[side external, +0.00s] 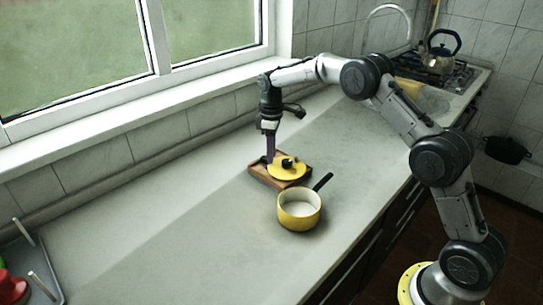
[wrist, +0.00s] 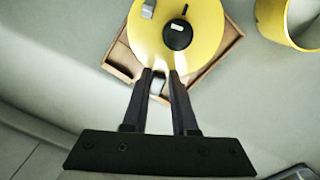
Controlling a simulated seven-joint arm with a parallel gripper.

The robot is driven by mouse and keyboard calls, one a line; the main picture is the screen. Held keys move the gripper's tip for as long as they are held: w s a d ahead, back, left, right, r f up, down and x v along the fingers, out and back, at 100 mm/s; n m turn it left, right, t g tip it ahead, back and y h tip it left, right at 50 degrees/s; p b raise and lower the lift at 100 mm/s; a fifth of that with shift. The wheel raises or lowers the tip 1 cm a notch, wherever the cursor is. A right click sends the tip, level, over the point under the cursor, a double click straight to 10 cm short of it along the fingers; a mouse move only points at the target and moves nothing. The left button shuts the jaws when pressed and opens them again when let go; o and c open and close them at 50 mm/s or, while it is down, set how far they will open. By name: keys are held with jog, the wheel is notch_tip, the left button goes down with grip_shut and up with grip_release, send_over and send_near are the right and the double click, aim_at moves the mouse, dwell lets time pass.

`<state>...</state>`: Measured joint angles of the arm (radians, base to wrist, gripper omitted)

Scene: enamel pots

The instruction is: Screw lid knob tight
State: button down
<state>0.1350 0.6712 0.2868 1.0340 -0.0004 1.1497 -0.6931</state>
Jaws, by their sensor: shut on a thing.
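The yellow lid (side external: 288,172) lies flat on a wooden tray (side external: 262,176); the lid also shows in the wrist view (wrist: 205,45). Its round black knob (wrist: 178,36) sits near the lid's middle, with a pale mark on top. My gripper (side external: 270,160) points down at the lid's edge. In the wrist view my gripper's (wrist: 160,72) fingertips are beside the lid's rim, apart from the knob, with a small grey piece (wrist: 157,86) between them. Whether that piece is fixed to the tray cannot be seen. The knob's underside and thread are hidden.
A yellow pot (side external: 299,212) with a black handle stands in front of the tray. A grey tab (wrist: 148,9) and a thin dark bar (wrist: 185,9) show at the lid. A kettle (side external: 441,52) stands far back. The counter left of the tray is clear.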

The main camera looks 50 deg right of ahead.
jog(key=m, duration=0.3)
jog(key=shift+m, duration=0.4)
jog(key=m, duration=0.4)
jog(key=shift+m, duration=0.3)
jog(key=m, duration=0.7)
jog(key=c, duration=1.6)
grip_release()
grip_release()
